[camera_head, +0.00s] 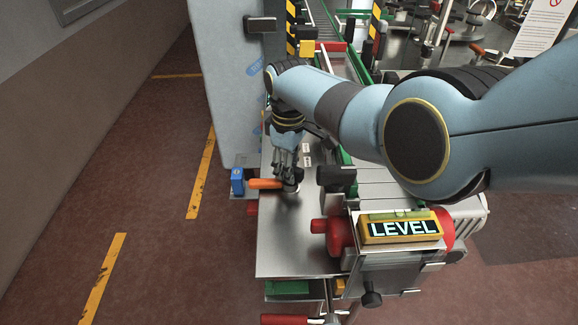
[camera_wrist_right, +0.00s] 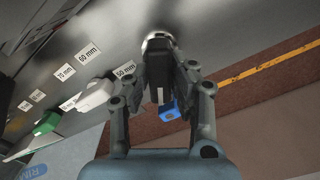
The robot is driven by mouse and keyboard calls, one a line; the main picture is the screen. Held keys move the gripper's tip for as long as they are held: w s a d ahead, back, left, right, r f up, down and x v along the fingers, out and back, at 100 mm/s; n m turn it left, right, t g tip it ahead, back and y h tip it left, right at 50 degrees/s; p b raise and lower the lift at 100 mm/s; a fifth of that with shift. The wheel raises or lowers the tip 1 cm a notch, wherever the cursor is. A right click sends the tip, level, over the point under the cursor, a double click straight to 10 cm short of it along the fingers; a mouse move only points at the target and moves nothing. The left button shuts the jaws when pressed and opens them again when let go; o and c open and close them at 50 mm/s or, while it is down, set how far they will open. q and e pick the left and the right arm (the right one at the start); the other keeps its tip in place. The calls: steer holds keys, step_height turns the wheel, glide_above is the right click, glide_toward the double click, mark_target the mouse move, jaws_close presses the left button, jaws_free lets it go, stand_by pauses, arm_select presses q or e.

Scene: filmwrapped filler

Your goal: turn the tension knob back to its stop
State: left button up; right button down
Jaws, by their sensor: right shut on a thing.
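My right gripper (camera_head: 288,178) reaches down onto the metal plate, its fingers closed around a small knob. I take this as the tension knob (camera_head: 294,188); only its lower edge shows under the fingers. In the right wrist view a round silver part (camera_wrist_right: 157,37) shows at the fingertips, with a dark piece between the fingers (camera_wrist_right: 160,72). An orange handle (camera_head: 265,184) sticks out left, beside the fingertips; I cannot tell whether it belongs to the knob. Most of the knob is hidden, and its turn angle cannot be read. My left gripper is not in view.
A blue block (camera_head: 237,181) sits at the plate's left edge. A roller conveyor (camera_head: 385,190) runs alongside. The front plate (camera_head: 292,250) is clear. Labels such as 60 mm (camera_wrist_right: 88,53) mark the surface.

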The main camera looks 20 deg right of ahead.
steer(key=shift+n, duration=1.1)
steer(key=shift+r, duration=0.1)
steer(key=c, duration=1.2)
jaws_free()
steer(key=shift+o, duration=0.2)
step_height(320, 180, up, 12)
steer(key=shift+a, duration=0.15)
